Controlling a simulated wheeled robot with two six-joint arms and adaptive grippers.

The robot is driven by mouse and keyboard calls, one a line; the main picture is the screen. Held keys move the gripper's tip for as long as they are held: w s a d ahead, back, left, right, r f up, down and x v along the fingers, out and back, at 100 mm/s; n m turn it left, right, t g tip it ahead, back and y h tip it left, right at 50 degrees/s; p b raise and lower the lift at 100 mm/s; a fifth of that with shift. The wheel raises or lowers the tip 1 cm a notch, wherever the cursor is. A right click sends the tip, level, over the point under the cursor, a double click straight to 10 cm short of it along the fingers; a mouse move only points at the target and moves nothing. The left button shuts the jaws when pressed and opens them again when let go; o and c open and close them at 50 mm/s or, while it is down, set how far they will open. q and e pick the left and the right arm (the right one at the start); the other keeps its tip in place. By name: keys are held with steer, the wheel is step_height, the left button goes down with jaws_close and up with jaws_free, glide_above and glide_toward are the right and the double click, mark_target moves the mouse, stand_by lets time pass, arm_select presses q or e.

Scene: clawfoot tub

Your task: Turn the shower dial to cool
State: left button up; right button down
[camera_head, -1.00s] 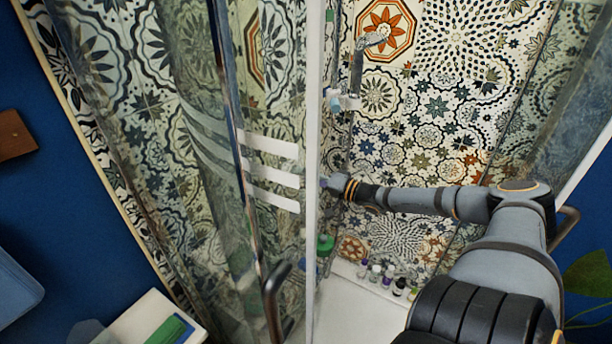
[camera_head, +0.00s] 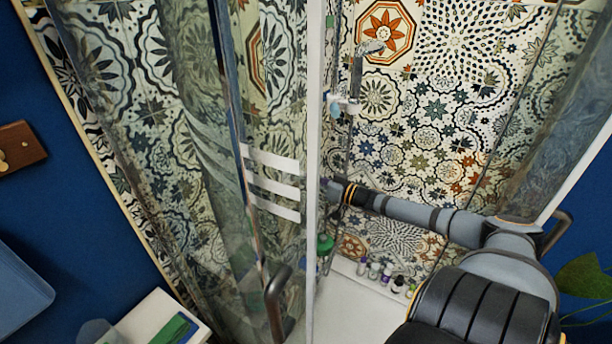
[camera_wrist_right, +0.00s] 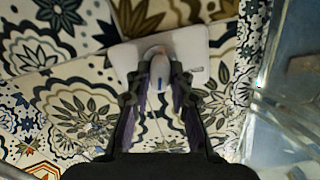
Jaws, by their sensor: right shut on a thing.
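The shower dial (camera_wrist_right: 160,68) shows in the right wrist view as a pale rounded knob in front of a white wall plate (camera_wrist_right: 196,48). A small blue mark is on its right side. My right gripper (camera_wrist_right: 158,84) has one finger on each side of the dial and is shut on it. In the head view my right gripper (camera_head: 334,187) is at the tiled wall, just right of the white door edge. The dial cannot be made out there. My left gripper is in neither view.
A white glass-door edge (camera_head: 313,150) stands close left of my right gripper. A shower head (camera_head: 369,47) and its holder (camera_head: 343,106) are above. Several small bottles (camera_head: 375,270) stand below. A door handle (camera_head: 276,300) is at lower left.

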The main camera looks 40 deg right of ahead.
steer(key=shift+a+f+n+p, duration=0.1)
steer(key=shift+n+p, duration=1.4)
steer(key=shift+n, duration=2.25)
steer(key=shift+a+n+p, duration=0.1)
steer(key=shift+n+p, duration=1.35)
steer(key=shift+n, duration=2.3)
steer(key=c, duration=1.2)
jaws_free()
steer(key=shift+s+d, duration=0.1)
